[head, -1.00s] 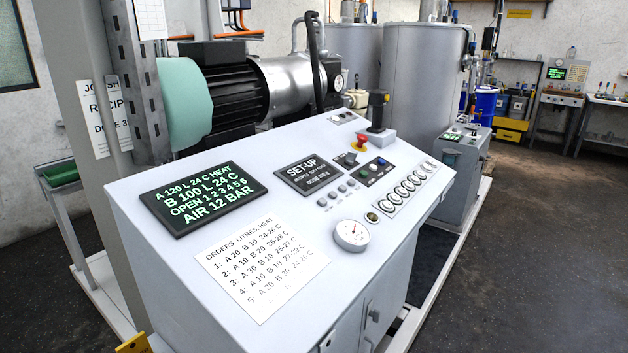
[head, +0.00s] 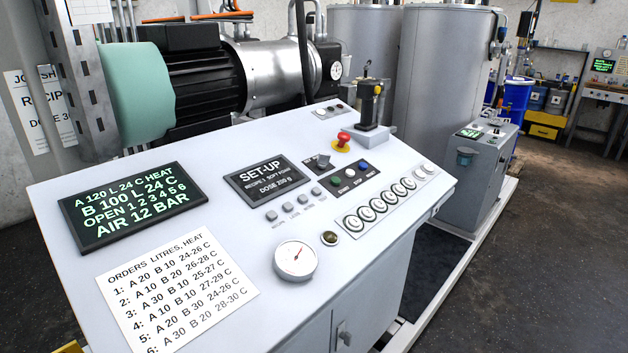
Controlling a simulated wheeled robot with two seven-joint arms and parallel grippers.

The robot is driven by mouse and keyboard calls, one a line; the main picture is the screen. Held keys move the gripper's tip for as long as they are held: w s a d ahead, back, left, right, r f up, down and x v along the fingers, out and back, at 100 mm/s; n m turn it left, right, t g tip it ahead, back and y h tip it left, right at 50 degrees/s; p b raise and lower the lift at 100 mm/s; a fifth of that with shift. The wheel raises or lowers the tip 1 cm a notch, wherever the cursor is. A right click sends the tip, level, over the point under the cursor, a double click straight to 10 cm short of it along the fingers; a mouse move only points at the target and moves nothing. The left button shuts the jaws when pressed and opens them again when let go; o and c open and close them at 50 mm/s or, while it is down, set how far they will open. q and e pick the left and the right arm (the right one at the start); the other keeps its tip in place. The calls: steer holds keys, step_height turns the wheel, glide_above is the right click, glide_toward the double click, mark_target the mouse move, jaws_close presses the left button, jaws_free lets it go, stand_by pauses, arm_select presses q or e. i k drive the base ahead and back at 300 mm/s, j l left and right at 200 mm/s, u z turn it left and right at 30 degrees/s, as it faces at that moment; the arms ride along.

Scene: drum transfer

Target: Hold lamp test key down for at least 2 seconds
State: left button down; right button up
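The sloped white control console (head: 232,290) fills the middle of the head view. A row of small grey keys runs below the SET-UP display (head: 262,177). The rightmost grey key (head: 316,191) has a small label that seems to read TEST, but it is too small to be sure. No key looks visibly pressed. Neither of my grippers is in view.
A red mushroom button (head: 343,138) and an upright black lever (head: 369,104) stand at the console's back. A round gauge (head: 295,260) sits near the front edge. A green-text display (head: 132,204) and an orders sheet (head: 175,290) lie left. Dark floor is clear at right.

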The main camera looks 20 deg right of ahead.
mark_target(316, 191)
steer(key=l+u, duration=0.2)
steer(key=l, duration=2.5)
steer(key=i, duration=0.05)
